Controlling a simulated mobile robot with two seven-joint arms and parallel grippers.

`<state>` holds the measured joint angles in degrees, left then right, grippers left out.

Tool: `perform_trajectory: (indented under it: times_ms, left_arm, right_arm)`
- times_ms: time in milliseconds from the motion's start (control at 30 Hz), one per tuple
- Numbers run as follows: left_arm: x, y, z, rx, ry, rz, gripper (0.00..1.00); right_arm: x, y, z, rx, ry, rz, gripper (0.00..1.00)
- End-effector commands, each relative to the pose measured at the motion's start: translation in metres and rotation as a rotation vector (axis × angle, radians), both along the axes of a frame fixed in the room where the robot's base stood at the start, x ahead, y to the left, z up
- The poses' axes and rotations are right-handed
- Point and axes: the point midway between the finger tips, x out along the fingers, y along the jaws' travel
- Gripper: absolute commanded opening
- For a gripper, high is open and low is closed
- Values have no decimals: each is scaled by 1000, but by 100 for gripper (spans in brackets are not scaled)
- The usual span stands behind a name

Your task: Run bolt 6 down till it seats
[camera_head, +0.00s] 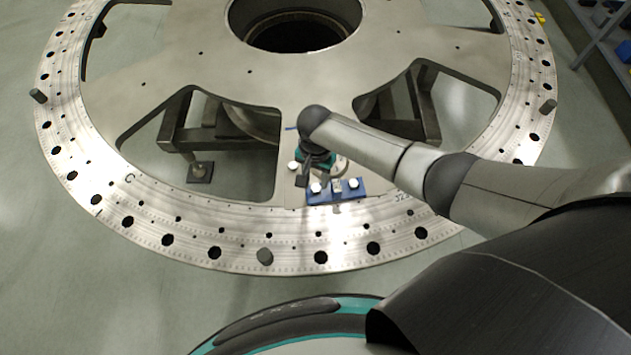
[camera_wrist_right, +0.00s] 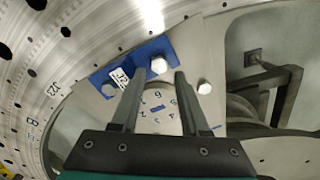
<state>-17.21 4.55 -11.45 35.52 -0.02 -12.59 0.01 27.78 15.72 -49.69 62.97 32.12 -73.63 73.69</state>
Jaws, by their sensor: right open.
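My right gripper (camera_head: 303,181) is over the inner part of the turret plate, its fingers apart and nothing between them; it also shows in the wrist view (camera_wrist_right: 160,74). A pale round disc with printed numbers (camera_wrist_right: 158,112), one readable as 6, lies below and between the fingers. A white hex bolt head (camera_wrist_right: 158,65) shows just beyond the fingertips at the edge of a blue block (camera_wrist_right: 104,77). Another bolt head (camera_wrist_right: 204,87) stands right of the right finger. I cannot tell which bolt is number 6. My left gripper is out of view.
The turret plate (camera_head: 225,70) is a wide metal ring with a central bore and large cutouts over a dark steel stand (camera_head: 225,137). The blue block (camera_head: 335,198) carries white bolt heads near the front rim. A shelf (camera_head: 600,40) stands at far right.

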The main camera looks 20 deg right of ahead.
Motion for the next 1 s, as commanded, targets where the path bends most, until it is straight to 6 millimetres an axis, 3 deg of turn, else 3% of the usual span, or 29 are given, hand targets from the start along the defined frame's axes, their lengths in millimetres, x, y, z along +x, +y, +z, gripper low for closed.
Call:
perform_trajectory:
  times_ms: [33,267,600,1000]
  left_arm:
    - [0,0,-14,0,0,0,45]
    - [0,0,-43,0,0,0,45]
    - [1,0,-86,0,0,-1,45]
    - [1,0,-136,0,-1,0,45]
  right_arm:
    - [-1,-1,-14,-2,1,0,45]
    - [0,-1,-40,-1,1,1,45]
    - [1,-1,-39,-3,-3,435,45]
    - [1,-1,-39,-3,-1,832,45]
